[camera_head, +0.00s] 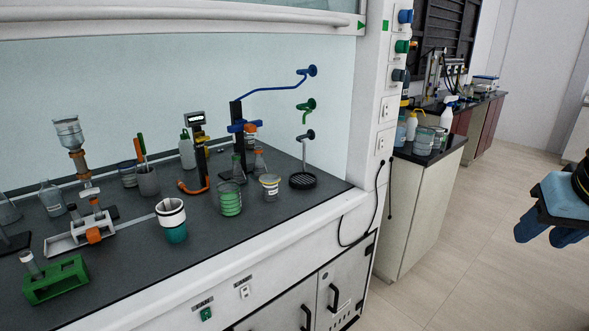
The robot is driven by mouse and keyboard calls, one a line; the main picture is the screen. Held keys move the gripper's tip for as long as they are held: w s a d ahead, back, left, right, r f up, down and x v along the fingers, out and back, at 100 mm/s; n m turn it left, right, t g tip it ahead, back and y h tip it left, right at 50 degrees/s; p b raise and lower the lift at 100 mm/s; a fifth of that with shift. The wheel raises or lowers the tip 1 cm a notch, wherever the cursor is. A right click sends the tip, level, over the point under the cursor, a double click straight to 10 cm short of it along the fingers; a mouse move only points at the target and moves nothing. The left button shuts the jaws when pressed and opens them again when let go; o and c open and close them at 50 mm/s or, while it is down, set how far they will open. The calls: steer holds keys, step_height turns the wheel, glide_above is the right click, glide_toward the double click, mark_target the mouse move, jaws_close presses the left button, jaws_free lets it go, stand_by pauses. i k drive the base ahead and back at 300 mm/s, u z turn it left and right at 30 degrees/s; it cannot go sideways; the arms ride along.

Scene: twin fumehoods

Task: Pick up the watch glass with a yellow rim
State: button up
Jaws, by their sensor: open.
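A small round piece with a yellow rim (270,179), which looks like the watch glass, sits on top of a short labelled beaker (270,191) near the right part of the fumehood worktop. It is too small to tell its glass apart from the beaker's mouth. My gripper (546,234) is at the far right edge of the view, over the floor, well apart from the worktop. Its blue fingers point down and it is open, with nothing seen between them. Part of my arm is cut off by the picture edge.
A green-banded beaker (230,200) stands just left of the yellow-rimmed piece, and a flask (260,163) behind it. A black round drain (303,181) with a tap lies to the right. The raised sash (180,22) hangs above. The floor (470,240) is clear.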

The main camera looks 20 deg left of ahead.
mark_target(267, 179)
steer(key=z, duration=0.05)
steer(key=i, duration=1.5)
steer(key=u, duration=2.25)
steer(key=k, duration=0.55)
steer(key=u, duration=0.35)
steer(key=i, duration=0.45)
steer(key=z, duration=0.2)
